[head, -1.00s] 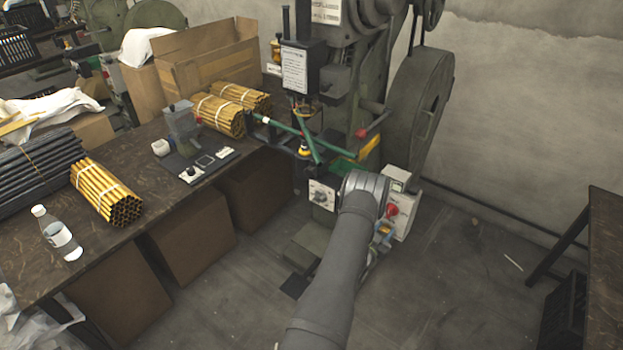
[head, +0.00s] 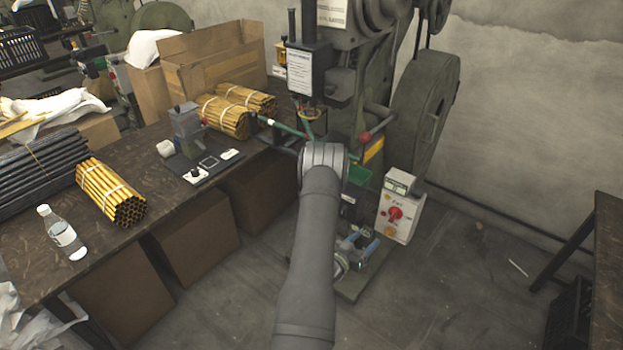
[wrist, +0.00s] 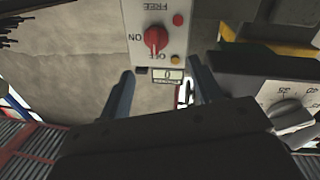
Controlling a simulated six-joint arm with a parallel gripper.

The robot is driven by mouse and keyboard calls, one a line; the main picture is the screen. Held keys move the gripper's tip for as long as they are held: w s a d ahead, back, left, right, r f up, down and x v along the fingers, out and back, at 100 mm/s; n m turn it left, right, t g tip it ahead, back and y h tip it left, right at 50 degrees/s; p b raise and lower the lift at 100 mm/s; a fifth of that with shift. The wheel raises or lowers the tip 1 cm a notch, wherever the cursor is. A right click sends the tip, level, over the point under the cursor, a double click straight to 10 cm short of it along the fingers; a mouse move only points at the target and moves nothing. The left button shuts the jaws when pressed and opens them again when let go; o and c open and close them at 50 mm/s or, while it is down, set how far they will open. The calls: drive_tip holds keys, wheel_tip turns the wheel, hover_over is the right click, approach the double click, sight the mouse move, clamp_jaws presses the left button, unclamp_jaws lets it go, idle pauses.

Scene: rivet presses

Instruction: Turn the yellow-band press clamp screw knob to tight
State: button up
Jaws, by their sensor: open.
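The yellow-band press (head: 430,95) is a dark green machine with a large wheel; its yellow band (head: 372,150) shows beside my arm. I cannot single out the clamp screw knob with certainty. A grey knob (wrist: 290,115) on a pale numbered dial plate shows at the right of the wrist view, outside my fingers; my arm hides that part of the press in the head view. My gripper (wrist: 162,72) is open and empty, its two fingers apart. It also shows low in front of the press in the head view (head: 360,242).
A white switch box (head: 398,217) with a red knob marked ON, OFF and FREE (wrist: 155,40) is ahead of my fingers. A workbench (head: 165,220) with pencil bundles, a bottle and a small device stands at left.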

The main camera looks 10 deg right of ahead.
drive_tip(key=w+a+r+m+t+y, duration=0.1)
drive_tip(key=w+a+r, duration=0.1)
drive_tip(key=a+r, duration=0.9)
drive_tip(key=w+a+r+m+t+y, duration=0.1)
drive_tip(key=a+r, duration=0.4)
drive_tip(key=a, duration=1.1)
drive_tip(key=x, duration=1.7)
drive_tip(key=shift+d, duration=0.1)
drive_tip(key=c, duration=1)
